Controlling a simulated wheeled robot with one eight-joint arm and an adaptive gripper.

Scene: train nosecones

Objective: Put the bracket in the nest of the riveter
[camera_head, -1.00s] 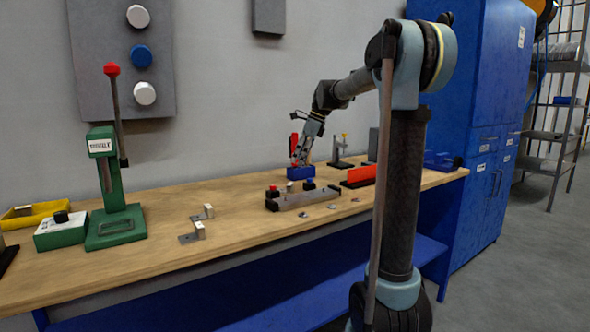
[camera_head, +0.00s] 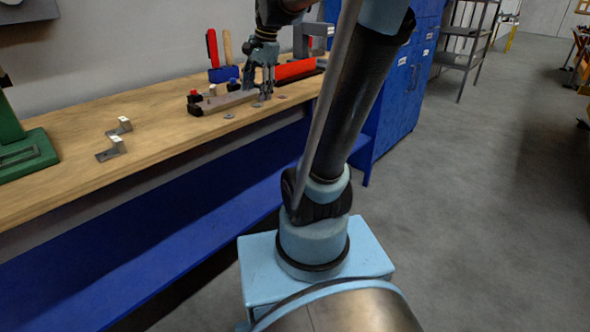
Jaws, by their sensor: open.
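Two small grey metal brackets lie on the wooden bench, one farther back (camera_head: 120,126) and one nearer the front (camera_head: 111,149). Each is bent, with one raised end. The green riveter (camera_head: 30,146) is cut off at the left edge; its base shows, with a greyish patch on top. Its upper part is out of view, and I cannot make out the nest's detail. My gripper (camera_head: 265,98) is open, pointing down at the right end of a grey fixture bar, well to the right of both brackets. I see nothing held in it.
The grey fixture bar (camera_head: 223,102) has dark and red knobs at its left. A blue holder (camera_head: 223,74) with red and wooden-handled tools stands behind it. A red strip (camera_head: 295,70) and small flat metal pieces lie nearby. The bench (camera_head: 165,118) is clear between brackets and fixture.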

